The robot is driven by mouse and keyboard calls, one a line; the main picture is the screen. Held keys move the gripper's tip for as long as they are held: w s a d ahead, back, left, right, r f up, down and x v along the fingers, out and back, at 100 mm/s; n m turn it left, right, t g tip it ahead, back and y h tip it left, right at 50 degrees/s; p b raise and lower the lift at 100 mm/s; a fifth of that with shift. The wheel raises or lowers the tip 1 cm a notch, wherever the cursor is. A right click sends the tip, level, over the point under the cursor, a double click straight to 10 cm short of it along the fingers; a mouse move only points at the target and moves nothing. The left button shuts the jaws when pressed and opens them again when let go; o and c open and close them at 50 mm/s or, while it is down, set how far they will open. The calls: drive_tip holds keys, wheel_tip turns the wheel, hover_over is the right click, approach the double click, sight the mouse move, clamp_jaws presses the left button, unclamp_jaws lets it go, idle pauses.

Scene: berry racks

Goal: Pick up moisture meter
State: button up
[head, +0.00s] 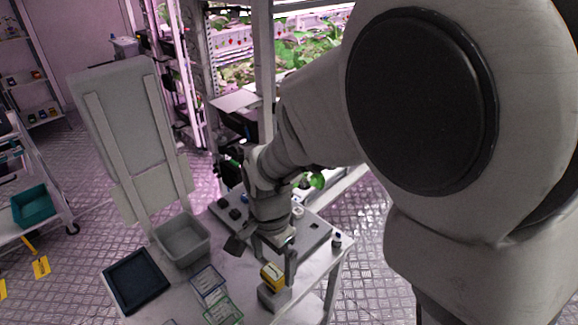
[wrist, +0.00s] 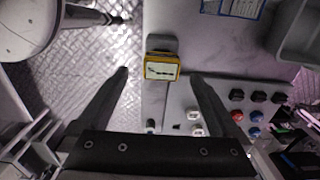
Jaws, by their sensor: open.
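The moisture meter is a small yellow box with a pale dial face, which I take from its look. In the head view the meter (head: 271,277) sits on a grey block (head: 274,299) at the table's near edge. My gripper (head: 274,261) is above and around it there. In the wrist view the meter (wrist: 161,68) shows between the two spread fingertips of my gripper (wrist: 159,74). A gap shows on both sides of it, so the fingers do not appear to touch it. The gripper is open and empty.
A grey bin (head: 183,240), a dark tray (head: 136,281) and a green-rimmed clear box (head: 222,311) stand left on the table. A grey panel (wrist: 238,91) with several knobs lies beside my gripper. A small bottle (head: 337,241) stands at the table's right edge.

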sight(273, 272)
wheel_tip(273, 272, down, 5)
drive_tip(key=shift+f+b, duration=0.1)
drive_tip(key=shift+b, duration=0.2)
drive_tip(key=c, duration=1.5)
